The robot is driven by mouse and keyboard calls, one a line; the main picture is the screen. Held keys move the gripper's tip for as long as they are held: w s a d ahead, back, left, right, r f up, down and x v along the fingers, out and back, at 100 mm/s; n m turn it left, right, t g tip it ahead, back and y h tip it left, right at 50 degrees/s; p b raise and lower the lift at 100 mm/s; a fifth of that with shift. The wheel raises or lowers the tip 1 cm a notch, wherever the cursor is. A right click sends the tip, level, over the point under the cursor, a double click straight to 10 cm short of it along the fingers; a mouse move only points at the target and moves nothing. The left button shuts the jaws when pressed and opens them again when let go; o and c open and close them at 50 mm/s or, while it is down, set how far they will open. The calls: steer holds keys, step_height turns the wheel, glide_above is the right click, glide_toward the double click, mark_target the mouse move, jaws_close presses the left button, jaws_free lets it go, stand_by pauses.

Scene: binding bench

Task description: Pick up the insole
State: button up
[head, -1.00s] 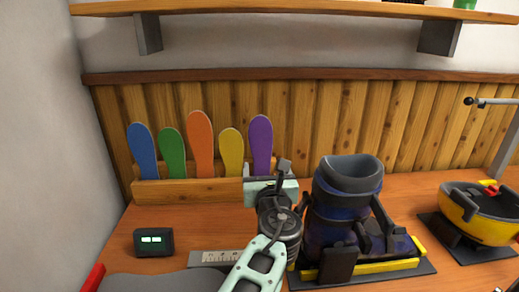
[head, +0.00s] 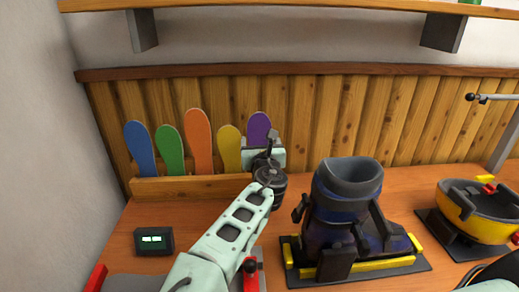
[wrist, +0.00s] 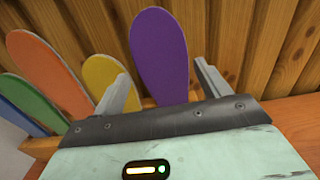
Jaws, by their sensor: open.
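Several coloured insoles stand upright in a wooden rack (head: 160,187) against the plank wall: blue (head: 140,147), green (head: 171,150), orange (head: 199,142), yellow (head: 229,147) and purple (head: 259,126). My gripper (head: 262,143) is in front of the purple insole and hides its lower part in the head view. In the wrist view my gripper (wrist: 165,88) is open, with one finger on each side of the purple insole (wrist: 159,55). The left finger also overlaps the edge of the yellow insole (wrist: 108,82). I cannot tell whether either finger touches.
A dark ski boot (head: 345,205) stands in a black and yellow holder to the right of my arm. A yellow bowl-shaped device (head: 485,215) is at the far right. A small display box (head: 154,241) sits at the left. A shelf (head: 290,7) hangs above.

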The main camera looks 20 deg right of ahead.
mark_target(260, 133)
steer(key=shift+w+d+r+p, duration=0.15)
steer(key=shift+w+p, duration=0.3)
steer(key=shift+w, duration=0.5)
steer(key=shift+w+d+f+p, duration=0.1)
steer(key=shift+w+d+p, duration=0.3)
steer(key=shift+w, duration=0.55)
steer(key=shift+w+d+r+p, duration=0.1)
steer(key=shift+w+p, duration=0.4)
steer(key=shift+w, duration=0.45)
steer(key=c, duration=0.9)
step_height(260, 133, up, 18)
steer(key=b, duration=0.3)
